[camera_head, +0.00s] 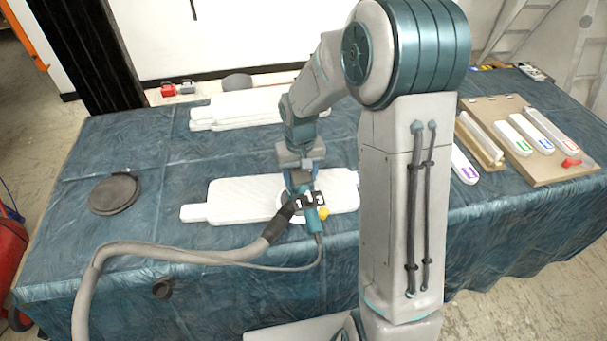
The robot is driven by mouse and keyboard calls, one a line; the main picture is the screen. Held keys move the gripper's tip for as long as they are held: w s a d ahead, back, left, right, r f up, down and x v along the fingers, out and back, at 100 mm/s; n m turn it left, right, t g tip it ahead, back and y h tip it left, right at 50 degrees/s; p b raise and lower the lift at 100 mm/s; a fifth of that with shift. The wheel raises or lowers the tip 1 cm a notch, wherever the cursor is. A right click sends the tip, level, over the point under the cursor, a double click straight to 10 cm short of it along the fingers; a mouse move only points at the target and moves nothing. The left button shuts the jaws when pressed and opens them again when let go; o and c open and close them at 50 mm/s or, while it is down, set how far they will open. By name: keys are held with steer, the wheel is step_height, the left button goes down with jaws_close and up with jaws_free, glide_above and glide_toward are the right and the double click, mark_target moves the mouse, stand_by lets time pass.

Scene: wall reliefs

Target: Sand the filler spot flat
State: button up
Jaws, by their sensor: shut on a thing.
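A white panel (240,200) with a narrower tab at its left end lies on the cloth-covered table. My gripper (302,184) is over the panel's right half, shut on a teal and black sander (312,212). A grey hose (190,254) and a thin cable run from the sander to the left. The sander's pale round pad (288,216) is over the panel, seemingly at its surface; I cannot tell whether it touches. I cannot make out the filler spot; the sander and my arm hide part of the panel.
More white panels (235,108) lie behind on the blue table (140,135). A dark round pad (114,194) lies at the left. A brown board (545,135) with white sanding blocks (537,131) is at the right. The hose hangs over the front edge.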

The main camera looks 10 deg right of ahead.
steer(key=shift+w+a+r, duration=0.1)
steer(key=shift+a, duration=0.05)
steer(key=shift+w+a+b, duration=0.1)
steer(key=shift+a+b, duration=0.25)
steer(key=shift+a, duration=1.25)
steer(key=shift+d, duration=1.85)
steer(key=shift+s+d, duration=0.15)
steer(key=shift+d, duration=0.7)
steer(key=shift+s+d, duration=0.15)
steer(key=shift+d, duration=0.7)
steer(key=shift+a, duration=0.15)
